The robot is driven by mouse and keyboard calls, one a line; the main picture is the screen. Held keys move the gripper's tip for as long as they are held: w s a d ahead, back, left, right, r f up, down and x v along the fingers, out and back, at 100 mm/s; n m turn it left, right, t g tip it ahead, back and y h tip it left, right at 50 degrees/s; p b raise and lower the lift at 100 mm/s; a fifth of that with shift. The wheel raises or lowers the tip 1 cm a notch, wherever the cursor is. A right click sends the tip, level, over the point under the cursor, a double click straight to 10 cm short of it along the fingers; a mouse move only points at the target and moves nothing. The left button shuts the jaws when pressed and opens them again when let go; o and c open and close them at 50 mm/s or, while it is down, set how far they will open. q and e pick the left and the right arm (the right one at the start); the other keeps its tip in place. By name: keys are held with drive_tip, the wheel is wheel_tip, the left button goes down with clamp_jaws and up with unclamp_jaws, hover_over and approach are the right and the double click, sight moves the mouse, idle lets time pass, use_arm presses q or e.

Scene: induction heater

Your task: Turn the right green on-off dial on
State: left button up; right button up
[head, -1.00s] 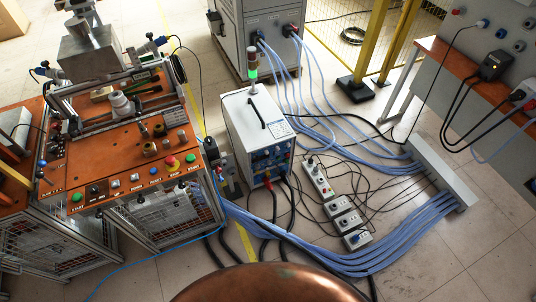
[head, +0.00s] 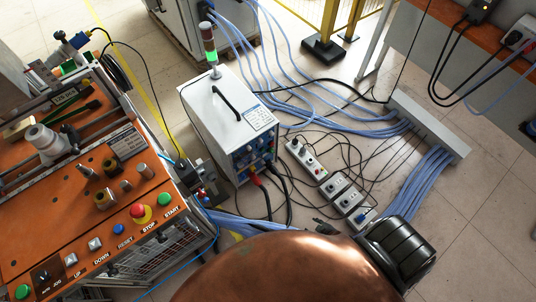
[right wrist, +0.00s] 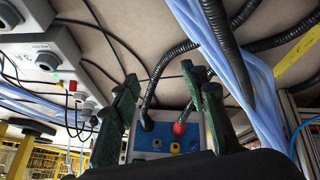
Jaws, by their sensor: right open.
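I cannot make out a green on-off dial for certain. The white heater box (head: 228,110) stands on the floor with a blue front panel of small knobs and sockets, too small to tell apart in the head view. Its front also shows in the right wrist view (right wrist: 150,139), with black, red and yellow fittings and black cables. My right gripper (right wrist: 160,76) has its dark fingers apart, empty, with the box front beyond them. In the head view, the dark end of my right arm (head: 401,251) is at the lower right, its fingertips not clear. My left gripper is out of view.
An orange control bench (head: 70,225) stands at the left, with a green button (head: 166,199) by START and a red stop button (head: 138,211). Power strips (head: 306,158) and blue cables (head: 428,180) lie on the floor. A lamp (head: 209,45) tops the box.

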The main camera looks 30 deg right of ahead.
drive_tip(key=w+d+f+n+t+b, duration=0.1)
drive_tip(key=w+t+b, duration=0.15)
drive_tip(key=w, duration=0.35)
drive_tip(key=w+d+f+n+t+b, duration=0.1)
drive_tip(key=w+b, duration=0.2)
drive_tip(key=w, duration=0.4)
drive_tip(key=n+t+y+b, duration=0.1)
drive_tip(key=n+t+b, duration=0.3)
drive_tip(key=t+b, duration=0.65)
approach(272, 152)
drive_tip(key=g+b, duration=0.2)
drive_tip(key=b, duration=0.1)
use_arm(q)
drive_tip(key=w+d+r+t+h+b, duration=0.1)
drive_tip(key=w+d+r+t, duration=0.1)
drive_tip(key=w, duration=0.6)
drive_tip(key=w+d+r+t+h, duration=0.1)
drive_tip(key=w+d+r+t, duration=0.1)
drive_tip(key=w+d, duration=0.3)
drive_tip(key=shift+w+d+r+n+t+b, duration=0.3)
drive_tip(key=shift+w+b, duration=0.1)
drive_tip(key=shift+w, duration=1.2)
use_arm(e)
drive_tip(key=shift+w+r, duration=0.2)
drive_tip(key=shift+w, duration=1.2)
drive_tip(key=shift+w+r, duration=0.25)
drive_tip(key=shift+w, duration=1.15)
drive_tip(key=shift+w+r, duration=0.2)
drive_tip(key=shift+w, duration=1.25)
clamp_jaws()
